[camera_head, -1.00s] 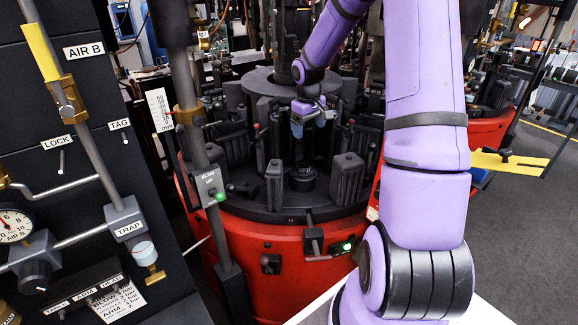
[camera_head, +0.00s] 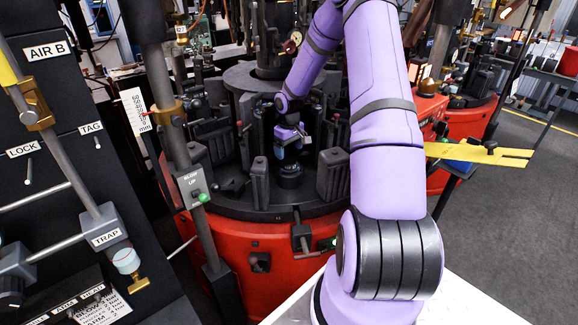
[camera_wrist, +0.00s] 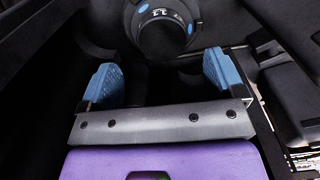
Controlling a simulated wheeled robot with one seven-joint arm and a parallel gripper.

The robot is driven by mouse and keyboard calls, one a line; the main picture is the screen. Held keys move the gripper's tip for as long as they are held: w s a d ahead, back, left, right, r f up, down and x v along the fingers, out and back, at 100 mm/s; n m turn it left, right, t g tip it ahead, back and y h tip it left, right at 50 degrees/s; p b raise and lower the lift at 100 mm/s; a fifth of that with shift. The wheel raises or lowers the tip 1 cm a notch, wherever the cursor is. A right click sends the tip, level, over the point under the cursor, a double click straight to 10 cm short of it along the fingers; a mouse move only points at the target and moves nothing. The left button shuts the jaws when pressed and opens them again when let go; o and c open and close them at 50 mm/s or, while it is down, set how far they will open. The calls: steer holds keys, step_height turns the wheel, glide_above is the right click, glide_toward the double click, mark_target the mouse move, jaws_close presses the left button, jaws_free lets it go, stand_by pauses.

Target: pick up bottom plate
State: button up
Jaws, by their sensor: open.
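The bottom plate seems to be the dark round piece (camera_wrist: 162,30) with a white number and blue dots, at the top of the wrist view. In the head view a dark round piece (camera_head: 290,174) sits low in the machine's open bay, just under my gripper. My gripper (camera_head: 292,151) is open and empty, pointing down into the bay. In the wrist view its two blue fingers (camera_wrist: 160,66) are wide apart, with the round piece ahead of them and no contact that I can make out. The round piece's underside is hidden.
The red rotary machine (camera_head: 222,250) carries dark upright mould blocks (camera_head: 333,172) on both sides of the bay, close to my gripper. A dark post (camera_head: 192,150) and a labelled panel (camera_head: 60,110) stand at left. A yellow bar (camera_head: 480,153) juts out at right.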

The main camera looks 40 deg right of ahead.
mark_target(289, 160)
steer(key=f, duration=0.5)
steer(key=shift+s+a, duration=0.15)
steer(key=shift+s, duration=0.05)
steer(key=c, duration=1.2)
steer(key=shift+r, duration=0.15)
